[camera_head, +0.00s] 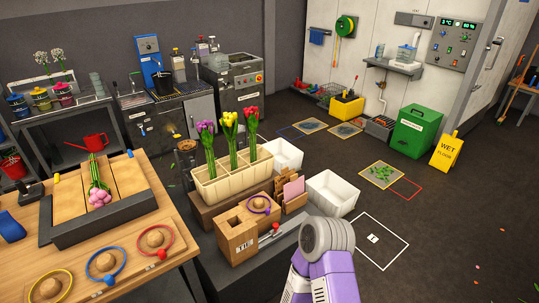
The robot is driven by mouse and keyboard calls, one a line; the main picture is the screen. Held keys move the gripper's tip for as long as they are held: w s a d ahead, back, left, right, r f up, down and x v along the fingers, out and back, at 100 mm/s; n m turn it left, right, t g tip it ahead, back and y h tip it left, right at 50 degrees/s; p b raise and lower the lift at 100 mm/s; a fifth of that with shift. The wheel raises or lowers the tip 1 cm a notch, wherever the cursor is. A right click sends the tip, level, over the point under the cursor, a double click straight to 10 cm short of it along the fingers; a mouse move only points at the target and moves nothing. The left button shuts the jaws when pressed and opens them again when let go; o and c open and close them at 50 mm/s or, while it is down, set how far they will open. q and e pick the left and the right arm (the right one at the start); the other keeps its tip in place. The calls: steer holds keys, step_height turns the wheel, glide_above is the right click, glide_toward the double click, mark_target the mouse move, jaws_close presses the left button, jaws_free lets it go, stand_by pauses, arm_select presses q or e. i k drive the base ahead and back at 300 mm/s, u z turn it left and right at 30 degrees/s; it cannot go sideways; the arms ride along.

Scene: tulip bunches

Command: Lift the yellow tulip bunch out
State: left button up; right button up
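The yellow tulip bunch (229,126) stands upright in the middle of a cream divided crate (232,184). Its yellow heads are on top and its green stems go down into the crate; the lower stem ends are hidden by the crate wall. A purple tulip bunch (206,134) stands to its left and a pink-red bunch (250,124) to its right, both close beside it in the same crate. Part of my purple and grey arm shows at the bottom centre-right, apart from the crate. Neither of my grippers is in the picture.
Cardboard boxes (236,238), one with a ringed dome (260,204), stand in front of the crate. White bins (332,192) stand to its right. A wooden table (150,270) at left holds a tray with a pink bunch (99,195). Floor at right is mostly clear.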

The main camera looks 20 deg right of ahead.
mark_target(230, 120)
steer(key=u, duration=0.45)
steer(key=k, duration=0.2)
steer(key=z, duration=2.45)
steer(key=i, duration=1.75)
steer(key=u, duration=0.5)
steer(key=i, duration=1.05)
steer(key=u, duration=1.2)
steer(key=i, duration=0.2)
steer(key=u, duration=0.25)
